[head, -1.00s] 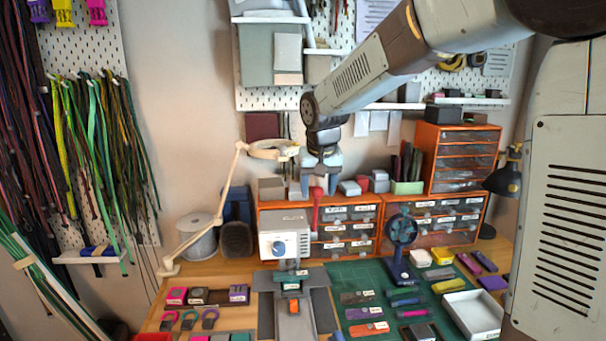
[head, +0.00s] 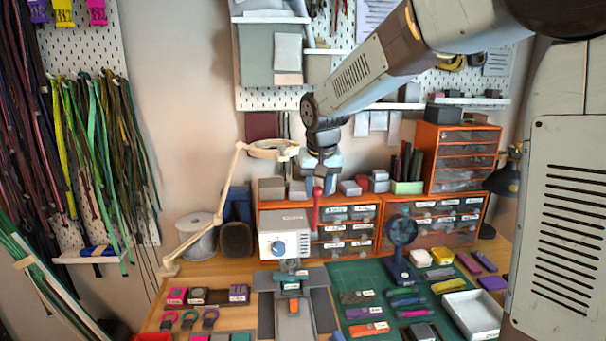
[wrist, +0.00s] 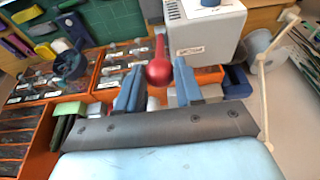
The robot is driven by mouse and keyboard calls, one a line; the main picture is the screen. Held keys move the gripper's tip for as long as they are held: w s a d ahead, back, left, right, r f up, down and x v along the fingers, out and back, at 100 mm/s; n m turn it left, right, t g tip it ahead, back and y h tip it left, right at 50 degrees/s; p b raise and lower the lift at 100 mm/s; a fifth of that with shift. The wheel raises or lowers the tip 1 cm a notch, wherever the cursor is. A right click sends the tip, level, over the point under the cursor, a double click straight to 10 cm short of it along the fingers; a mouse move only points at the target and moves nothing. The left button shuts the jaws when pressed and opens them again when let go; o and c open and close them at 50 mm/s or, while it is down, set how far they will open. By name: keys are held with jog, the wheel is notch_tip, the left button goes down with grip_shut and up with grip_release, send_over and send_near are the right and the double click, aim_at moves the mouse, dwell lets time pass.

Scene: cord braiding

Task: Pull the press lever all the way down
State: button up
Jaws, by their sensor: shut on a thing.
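The press is a white box-shaped machine (head: 285,243) with a blue knob, standing at the back of the workbench. Its red lever (head: 317,207) rises upright at the press's right side, with a rounded knob at its top. In the wrist view the lever's red ball knob (wrist: 159,72) sits between the two blue fingers. My gripper (wrist: 158,88) is shut on that knob. In the head view my gripper (head: 318,186) is at the lever's top, partly hidden behind the knob and below my wrist.
Orange drawer units (head: 350,238) stand right behind the press. A cream lamp arm (head: 228,195) rises to the left. A small blue fan (head: 401,240) stands to the right on the green cutting mat (head: 355,276). A white tray (head: 472,313) lies at the front right.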

jog(key=c, duration=0.3)
jog(key=s, duration=0.1)
jog(key=s+f, duration=0.1)
jog(key=s, duration=0.1)
jog(key=shift+d+f, duration=0.15)
jog(key=shift+f, duration=0.1)
jog(key=shift+c, duration=0.2)
jog(key=shift+s+d+f, duration=0.1)
jog(key=shift+s+f, duration=0.4)
jog(key=shift+s, duration=0.2)
jog(key=shift+s+d+f, duration=0.1)
jog(key=shift+s+f, duration=0.4)
jog(key=shift+s, duration=0.15)
